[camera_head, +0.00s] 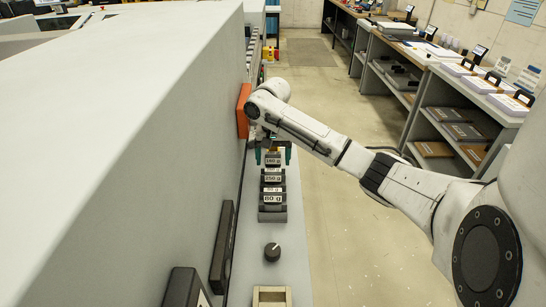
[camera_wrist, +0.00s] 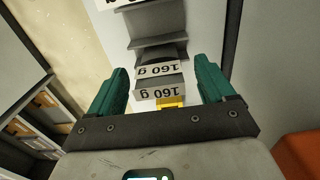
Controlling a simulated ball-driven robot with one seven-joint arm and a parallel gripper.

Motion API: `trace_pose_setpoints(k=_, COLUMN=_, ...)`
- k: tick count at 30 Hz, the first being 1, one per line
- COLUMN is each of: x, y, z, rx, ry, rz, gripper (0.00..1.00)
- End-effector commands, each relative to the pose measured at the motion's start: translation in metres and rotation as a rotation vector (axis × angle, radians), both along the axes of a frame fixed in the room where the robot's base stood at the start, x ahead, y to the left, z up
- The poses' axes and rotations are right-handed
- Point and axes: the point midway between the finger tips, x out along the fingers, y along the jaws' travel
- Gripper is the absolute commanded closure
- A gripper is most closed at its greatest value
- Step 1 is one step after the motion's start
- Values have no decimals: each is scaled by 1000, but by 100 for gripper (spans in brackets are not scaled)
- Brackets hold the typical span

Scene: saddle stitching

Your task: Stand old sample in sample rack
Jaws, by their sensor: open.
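A dark sample rack (camera_head: 272,215) stands on the narrow grey ledge, with white labels such as "250 g" and "80 g" in a row. In the wrist view the rack (camera_wrist: 158,28) shows grey steps running away from my gripper, and two upside-down "160 g" labels (camera_wrist: 158,71) one behind the other. A small yellow piece (camera_wrist: 170,102) shows close below the nearer label. I cannot tell which piece is the old sample. My gripper (camera_head: 272,154) is over the far end of the rack. Its teal fingers (camera_wrist: 160,68) are open on either side of the labels, with nothing clamped between them.
A large grey machine housing (camera_head: 120,140) rises left of the ledge, with an orange block (camera_head: 243,110) near my wrist. A black knob (camera_head: 272,252) and a beige tray (camera_head: 271,290) are nearer on the ledge. Shelving (camera_head: 470,120) lines the right; the floor between is clear.

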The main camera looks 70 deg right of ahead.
Motion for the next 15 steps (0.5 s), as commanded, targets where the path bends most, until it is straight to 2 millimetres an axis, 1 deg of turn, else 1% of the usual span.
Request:
trace_pose_setpoints(k=5, x=0, y=0, z=1, rx=-1, ry=0, rz=0, gripper=18)
trace_pose_setpoints(k=8, x=0, y=0, z=7, rx=-1, ry=0, rz=0, gripper=18)
trace_pose_setpoints(k=11, x=1, y=0, z=21, rx=-1, ry=-3, rz=1, gripper=18)
trace_pose_setpoints(k=15, x=1, y=0, z=49, rx=-2, ry=-4, rz=1, gripper=18)
